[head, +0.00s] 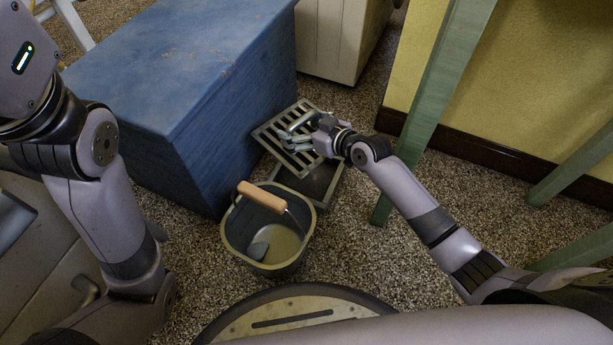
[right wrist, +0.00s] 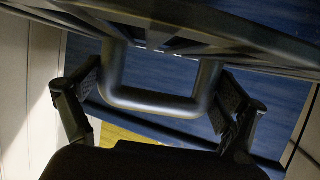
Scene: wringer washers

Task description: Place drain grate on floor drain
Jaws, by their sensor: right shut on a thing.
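The drain grate (head: 298,160) is a grey metal square with slots, tilted and raised above the floor beside the blue box. My right gripper (head: 296,138) is shut on its U-shaped handle, which shows in the right wrist view (right wrist: 155,104) between the two finger pads. The floor drain (head: 320,184) is a dark square opening with a metal rim, in the floor just below and in front of the grate. The grate hides its far part, and the bucket hides part of its near side. My left gripper is not in view; only my left arm shows.
A grey bucket (head: 233,230) with a wooden grip stands against the drain's near side. A large blue box (head: 215,130) stands left of the drain. A green table leg (head: 428,105) rises at right. Speckled floor (head: 345,245) is free right of the bucket.

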